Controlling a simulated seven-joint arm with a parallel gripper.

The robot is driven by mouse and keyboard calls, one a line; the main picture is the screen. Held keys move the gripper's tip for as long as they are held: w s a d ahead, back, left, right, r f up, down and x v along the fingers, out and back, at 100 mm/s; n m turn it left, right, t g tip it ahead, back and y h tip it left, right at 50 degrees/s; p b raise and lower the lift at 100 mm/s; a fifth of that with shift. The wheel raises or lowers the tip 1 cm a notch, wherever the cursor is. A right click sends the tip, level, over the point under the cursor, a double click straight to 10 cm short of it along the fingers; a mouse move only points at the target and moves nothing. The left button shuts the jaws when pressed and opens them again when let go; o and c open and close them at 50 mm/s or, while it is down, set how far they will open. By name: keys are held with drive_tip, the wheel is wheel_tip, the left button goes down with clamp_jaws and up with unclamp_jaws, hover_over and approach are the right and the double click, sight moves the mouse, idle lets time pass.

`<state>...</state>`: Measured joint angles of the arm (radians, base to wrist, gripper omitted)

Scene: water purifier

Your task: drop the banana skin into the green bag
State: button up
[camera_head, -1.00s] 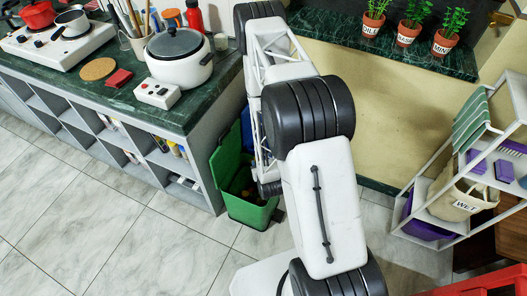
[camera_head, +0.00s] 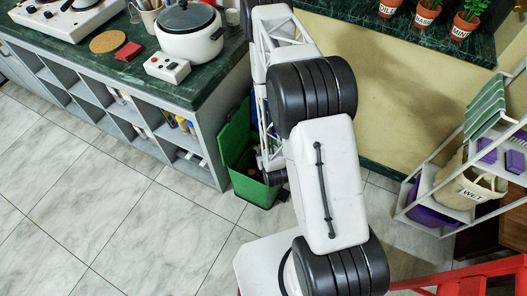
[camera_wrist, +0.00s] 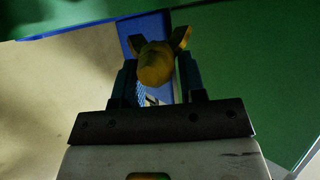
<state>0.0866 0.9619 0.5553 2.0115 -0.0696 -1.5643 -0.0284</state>
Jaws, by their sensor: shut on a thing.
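The banana skin (camera_wrist: 155,66) is yellow-brown, with a blunt end and two flaps showing in the wrist view. My gripper (camera_wrist: 157,84) is shut on it, with dark fingers on both sides. In the head view a green container (camera_head: 258,188), apparently the green bag, stands open on the floor by the counter's end, with dark contents. My arm hangs in front of it and hides part of it. Green surfaces also show around the gripper in the wrist view (camera_wrist: 245,70). I cannot tell the skin's height over the opening.
A blue container (camera_head: 246,122) is partly hidden behind the green one. The counter (camera_head: 140,70) with a white pot (camera_head: 190,38) stands to the left. A white rack (camera_head: 450,205) and a red frame (camera_head: 455,280) are at the right. The tiled floor at left is clear.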

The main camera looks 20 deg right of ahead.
drive_tip(key=shift+f, duration=2.8)
drive_tip(key=o, duration=1)
drive_tip(key=shift+r, duration=0.1)
